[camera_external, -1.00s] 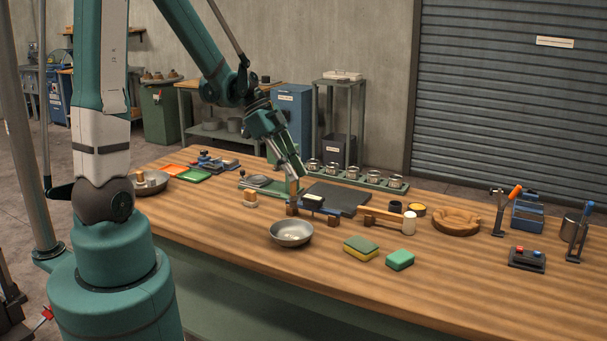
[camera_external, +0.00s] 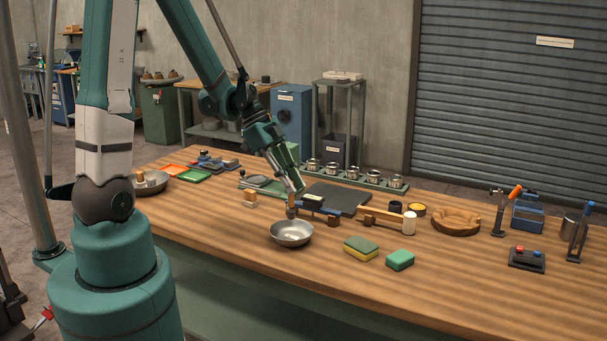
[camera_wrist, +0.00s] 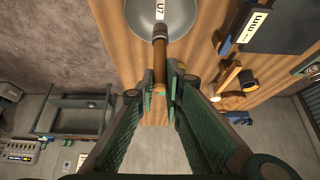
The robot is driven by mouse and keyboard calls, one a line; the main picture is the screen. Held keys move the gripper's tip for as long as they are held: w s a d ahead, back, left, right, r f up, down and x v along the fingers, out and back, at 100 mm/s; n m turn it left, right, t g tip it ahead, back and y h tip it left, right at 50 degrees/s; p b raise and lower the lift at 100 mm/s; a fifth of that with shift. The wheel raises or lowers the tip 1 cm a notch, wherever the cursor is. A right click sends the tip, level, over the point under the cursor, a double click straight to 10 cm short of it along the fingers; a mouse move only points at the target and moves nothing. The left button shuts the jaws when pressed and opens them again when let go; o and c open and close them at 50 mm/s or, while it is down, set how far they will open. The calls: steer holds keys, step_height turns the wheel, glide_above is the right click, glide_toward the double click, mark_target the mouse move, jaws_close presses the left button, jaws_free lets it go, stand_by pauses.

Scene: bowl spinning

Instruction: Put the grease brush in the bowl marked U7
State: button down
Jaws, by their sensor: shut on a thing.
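The grease brush (camera_wrist: 159,62) has a brown wooden handle and a dark ferrule. My gripper (camera_wrist: 161,92) is shut on its handle in the wrist view. The brush head end points at the metal bowl marked U7 (camera_wrist: 180,22) and overlaps its near rim in that picture; I cannot tell whether it touches. In the external view my gripper (camera_external: 296,186) points down just behind a shallow silver bowl (camera_external: 291,233), which appears to be the same one. The brush (camera_external: 291,206) shows there as a small brown upright piece below the fingers.
A dark blue stand (camera_external: 322,213) and a wooden mallet-like tool (camera_external: 385,215) lie to the right, with a dark mat (camera_external: 340,198) behind. Sponges (camera_external: 361,247) lie in front right. Another bowl (camera_external: 151,181) is at the far left. The table's front left is clear.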

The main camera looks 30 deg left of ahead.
mark_target(291, 207)
steer(key=shift+f, duration=1.15)
steer(key=shift+f, duration=1.95)
steer(key=shift+f+b, duration=0.15)
steer(key=shift+b, duration=0.15)
steer(key=c, duration=2.4)
jaws_free()
steer(key=shift+p+v, duration=0.35)
steer(key=shift+v, duration=5.8)
steer(key=shift+d, duration=0.1)
